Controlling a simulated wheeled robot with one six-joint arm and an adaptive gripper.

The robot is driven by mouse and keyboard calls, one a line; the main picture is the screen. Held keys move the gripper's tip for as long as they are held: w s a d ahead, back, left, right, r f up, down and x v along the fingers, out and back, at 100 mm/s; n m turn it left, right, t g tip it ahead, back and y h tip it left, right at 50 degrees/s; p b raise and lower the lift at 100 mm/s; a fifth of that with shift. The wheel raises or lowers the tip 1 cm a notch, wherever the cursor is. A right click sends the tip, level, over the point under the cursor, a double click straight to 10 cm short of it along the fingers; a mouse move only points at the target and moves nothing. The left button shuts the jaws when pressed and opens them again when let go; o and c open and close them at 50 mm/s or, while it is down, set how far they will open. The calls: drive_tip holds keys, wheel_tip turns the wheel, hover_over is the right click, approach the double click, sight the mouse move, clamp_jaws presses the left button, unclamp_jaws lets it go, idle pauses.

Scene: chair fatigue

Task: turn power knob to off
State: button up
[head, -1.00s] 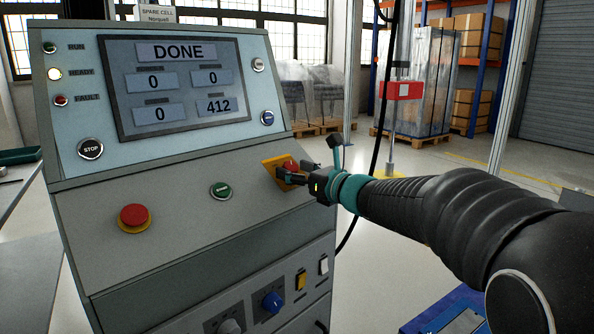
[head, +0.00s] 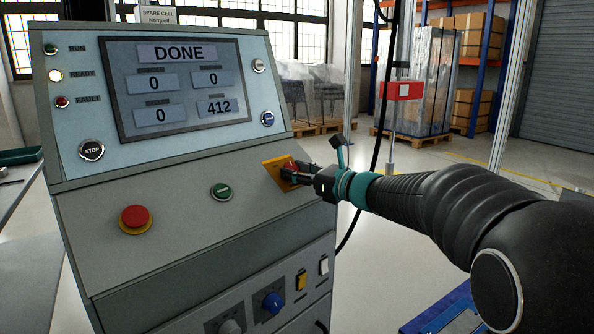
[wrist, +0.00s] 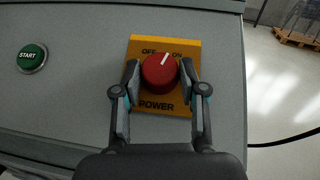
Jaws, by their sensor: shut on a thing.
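The red power knob (wrist: 159,72) sits on a yellow plate (wrist: 150,47) marked OFF, ON and POWER. In the wrist view its white pointer line tilts up and slightly right, between the two words and nearer ON. My gripper (wrist: 160,80) has one finger on each side of the knob and is shut on it. In the head view my gripper (head: 291,173) reaches the yellow plate (head: 274,172) from the right and hides most of the knob.
A green START button (wrist: 32,57) is left of the plate. A red emergency button (head: 135,218) is further left on the sloped panel. The screen (head: 178,85) reads DONE. Lower down are a blue knob (head: 273,302) and switches. A black cable (head: 377,120) hangs behind.

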drive_tip(key=n+g, duration=0.2)
drive_tip(key=n+g+y+p, duration=0.1)
drive_tip(key=n+g, duration=0.1)
drive_tip(key=w+n+g+y+p, duration=0.1)
drive_tip(key=n+g, duration=0.1)
drive_tip(key=n, duration=0.1)
drive_tip(key=shift+d+r, duration=0.1)
drive_tip(key=shift+d, duration=0.15)
drive_tip(key=n+g, duration=0.3)
drive_tip(key=shift+w, duration=0.1)
drive_tip(key=shift+w+r+n+g+h, duration=0.1)
drive_tip(key=shift+n+g+h, duration=0.4)
drive_tip(key=shift+n+g, duration=0.85)
drive_tip(key=shift+r+n, duration=0.1)
drive_tip(key=shift+n, duration=0.15)
drive_tip(key=o, duration=1.1)
drive_tip(key=shift+o, duration=0.2)
drive_tip(key=v, duration=1.2)
drive_tip(key=shift+w+a, duration=0.1)
